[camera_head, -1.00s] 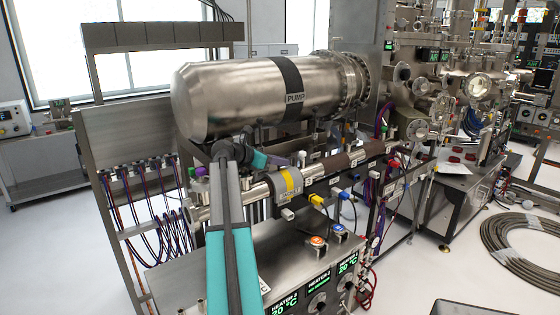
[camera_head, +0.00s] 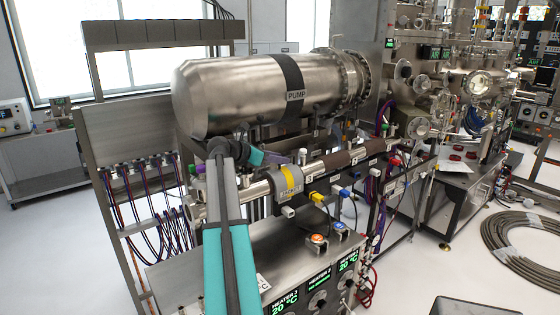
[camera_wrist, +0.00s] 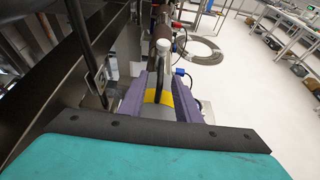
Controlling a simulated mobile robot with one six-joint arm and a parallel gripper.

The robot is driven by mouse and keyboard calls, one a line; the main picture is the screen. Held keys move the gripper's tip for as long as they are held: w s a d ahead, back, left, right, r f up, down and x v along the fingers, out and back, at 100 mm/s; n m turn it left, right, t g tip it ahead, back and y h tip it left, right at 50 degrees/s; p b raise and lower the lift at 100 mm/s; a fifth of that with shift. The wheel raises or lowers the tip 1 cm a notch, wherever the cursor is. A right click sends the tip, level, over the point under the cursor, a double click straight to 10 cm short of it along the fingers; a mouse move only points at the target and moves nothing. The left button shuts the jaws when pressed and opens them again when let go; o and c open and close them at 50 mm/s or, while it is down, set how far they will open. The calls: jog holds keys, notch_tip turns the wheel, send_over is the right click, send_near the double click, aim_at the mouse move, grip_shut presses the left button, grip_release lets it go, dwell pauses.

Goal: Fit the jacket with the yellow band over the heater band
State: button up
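The jacket (camera_head: 288,184) is a grey sleeve with a yellow band and a label, at the left part of the long horizontal pipe, below the pump. In the wrist view its yellow band (camera_wrist: 151,97) shows between my two purple fingers, with a dark stripe beside it. My gripper (camera_wrist: 160,80) appears shut on the jacket, a finger on each side. In the head view my teal and grey arm comes in from the lower left and ends just behind the jacket. The heater band cannot be told apart; the jacket may hide it. Whether the jacket surrounds the pipe is unclear.
The big steel pump (camera_head: 245,92) overhangs the pipe. Brown sleeves (camera_head: 337,160) cover the pipe to the right. A yellow connector (camera_head: 316,197) and a blue one (camera_head: 341,191) with cables sit just below. The heater cabinet (camera_head: 275,262) stands underneath.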

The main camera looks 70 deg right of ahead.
jog(key=b+v, duration=0.3)
jog(key=v, duration=0.9)
jog(key=shift+a+r, duration=0.1)
jog(key=shift+a, duration=0.1)
